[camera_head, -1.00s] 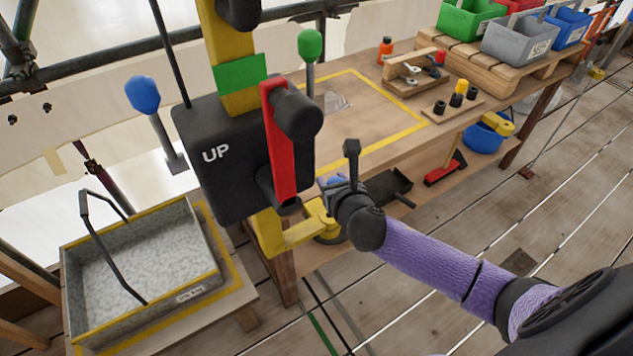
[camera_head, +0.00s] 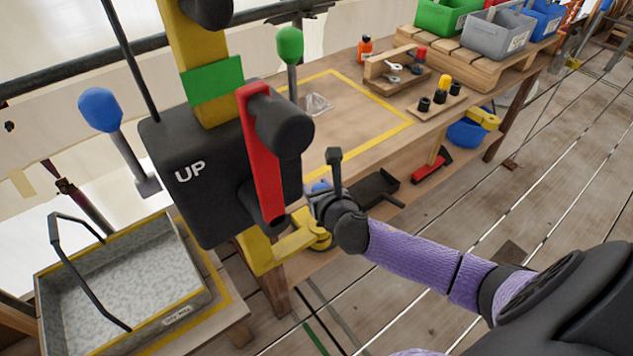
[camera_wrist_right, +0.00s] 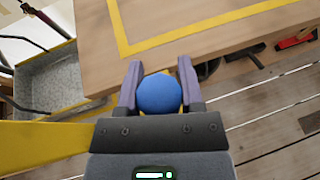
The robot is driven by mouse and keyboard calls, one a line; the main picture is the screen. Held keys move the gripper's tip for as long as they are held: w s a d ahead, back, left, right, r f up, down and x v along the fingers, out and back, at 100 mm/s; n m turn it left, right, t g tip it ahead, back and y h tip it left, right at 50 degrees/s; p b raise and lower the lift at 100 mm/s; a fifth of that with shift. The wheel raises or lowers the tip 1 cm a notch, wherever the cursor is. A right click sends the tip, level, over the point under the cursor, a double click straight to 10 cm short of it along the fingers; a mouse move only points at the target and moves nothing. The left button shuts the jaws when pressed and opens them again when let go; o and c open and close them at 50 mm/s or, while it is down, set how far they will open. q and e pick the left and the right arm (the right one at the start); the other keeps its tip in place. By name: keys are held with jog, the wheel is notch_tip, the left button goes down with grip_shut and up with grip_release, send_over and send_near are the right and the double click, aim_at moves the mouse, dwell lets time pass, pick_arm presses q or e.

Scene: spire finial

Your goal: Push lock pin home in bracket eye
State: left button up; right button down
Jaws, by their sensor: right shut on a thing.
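My right gripper (camera_head: 318,190) is at the outer end of the yellow bracket (camera_head: 292,243), which sticks out from the foot of the mast. In the right wrist view the two fingers of the right gripper (camera_wrist_right: 160,68) are shut on a round blue knob (camera_wrist_right: 158,96), which looks like the head of the lock pin. A bit of this blue head (camera_head: 319,186) shows in the head view. The pin's shaft and the bracket eye are hidden, so I cannot tell how deep the pin sits. The bracket's yellow bar (camera_wrist_right: 45,148) shows at left. My left gripper is out of view.
A black box (camera_head: 190,190) marked UP, with a red lever (camera_head: 262,160), stands left of my right gripper. A wooden workbench (camera_head: 345,110) lies behind. A grey-lined tray (camera_head: 125,282) stands at lower left. Plank floor is open at right.

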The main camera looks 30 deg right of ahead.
jog(key=shift+f+b, duration=0.55)
jog(key=shift+f, duration=0.55)
jog(key=shift+r+p, duration=0.1)
jog(key=shift+p, duration=0.25)
jog(key=shift+p, duration=0.4)
dwell(0.4)
jog(key=shift+f+b, duration=2.45)
jog(key=shift+f, duration=0.7)
jog(key=shift+c, duration=0.7)
grip_release()
